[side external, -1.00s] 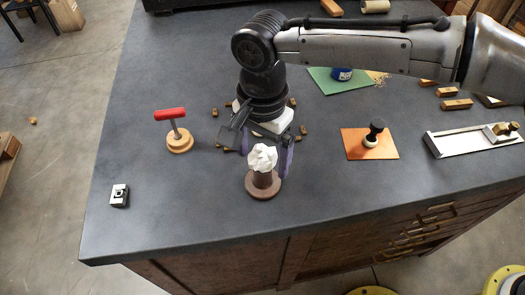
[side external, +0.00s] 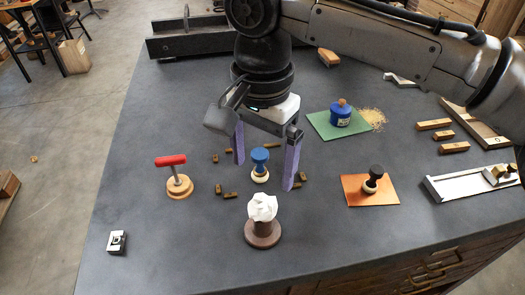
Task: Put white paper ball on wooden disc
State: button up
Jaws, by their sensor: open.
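The white paper ball (side external: 262,207) sits on top of a short brown post with a round brown wooden disc (side external: 263,238) as its base, near the table's front edge. My gripper (side external: 264,172) is open and empty, with its two purple fingers spread apart. It is above and behind the ball, apart from it. A blue-knobbed stamp (side external: 260,158) with a pale round base shows between the fingers. A red-handled press (side external: 171,161) stands on a light wooden disc (side external: 180,188) to the left.
Small wooden blocks (side external: 302,177) lie around the blue-knobbed stamp. A black-knobbed stamp (side external: 375,173) stands on an orange sheet (side external: 358,191). A blue jar (side external: 341,114) stands on a green mat (side external: 320,123). A small black-and-silver block (side external: 117,242) lies front left. The front-left tabletop is mostly clear.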

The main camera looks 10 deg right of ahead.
jog(key=shift+r, duration=0.8)
jog(key=d+r+n+t+y, duration=0.15)
jog(key=d+r, duration=0.25)
jog(key=d, duration=0.9)
jog(key=d+r+n+t, duration=0.1)
jog(key=d+r+n, duration=0.25)
jog(key=d, duration=1.05)
jog(key=s+d+f+n+t, duration=0.1)
jog(key=s+d+f+n, duration=0.1)
jog(key=s+d+f, duration=0.3)
jog(key=s+d+f+n+t+h, duration=0.1)
jog(key=s+d+f+n+t, duration=0.1)
jog(key=s+d+f, duration=0.4)
jog(key=s+d, duration=0.5)
jog(key=s, duration=0.2)
jog(key=shift+s+d, duration=0.25)
jog(key=shift+s, duration=0.05)
